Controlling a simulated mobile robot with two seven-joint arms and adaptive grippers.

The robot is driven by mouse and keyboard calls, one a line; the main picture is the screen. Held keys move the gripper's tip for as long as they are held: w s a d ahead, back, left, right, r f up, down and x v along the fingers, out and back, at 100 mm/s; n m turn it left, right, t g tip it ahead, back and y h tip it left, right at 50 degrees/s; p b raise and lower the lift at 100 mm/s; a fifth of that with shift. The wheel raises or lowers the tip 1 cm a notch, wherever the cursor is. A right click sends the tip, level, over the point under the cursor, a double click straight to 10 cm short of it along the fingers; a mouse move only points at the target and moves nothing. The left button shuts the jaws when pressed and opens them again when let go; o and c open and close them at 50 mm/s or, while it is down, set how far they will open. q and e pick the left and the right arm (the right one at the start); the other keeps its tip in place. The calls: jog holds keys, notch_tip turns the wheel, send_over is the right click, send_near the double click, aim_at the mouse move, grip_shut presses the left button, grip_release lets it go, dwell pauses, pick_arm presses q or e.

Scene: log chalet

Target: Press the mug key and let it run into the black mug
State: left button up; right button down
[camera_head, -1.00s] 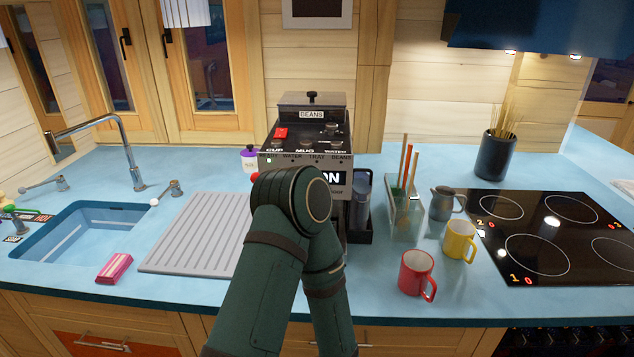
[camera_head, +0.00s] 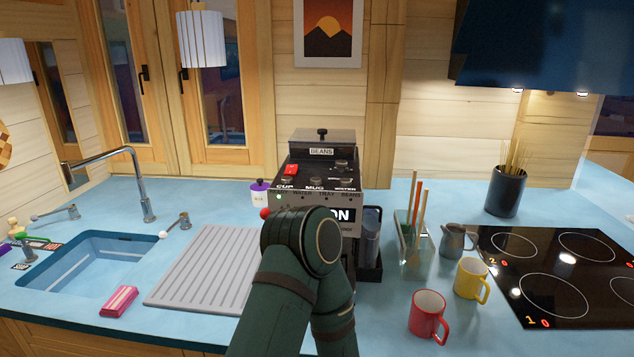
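The coffee machine (camera_head: 322,150) stands at the back of the counter, with a beans hopper on top. Its sloped top panel carries CUP, MUG (camera_head: 314,187) and WATER labels and a red switch (camera_head: 291,169). A green lamp is lit at the left of its front. My dark green arm rises from the bottom and covers most of the machine's lower front, including the spot under any spout. Neither gripper shows; the arm's far end is hidden behind its own bend. I see no black mug.
A red mug (camera_head: 427,317) and a yellow mug (camera_head: 471,279) stand right of the arm, near the hob (camera_head: 560,268). A glass holder (camera_head: 413,243) and a grey jug (camera_head: 457,241) are behind them. Left are a ribbed drainer (camera_head: 205,268), a pink sponge (camera_head: 119,302) and the sink.

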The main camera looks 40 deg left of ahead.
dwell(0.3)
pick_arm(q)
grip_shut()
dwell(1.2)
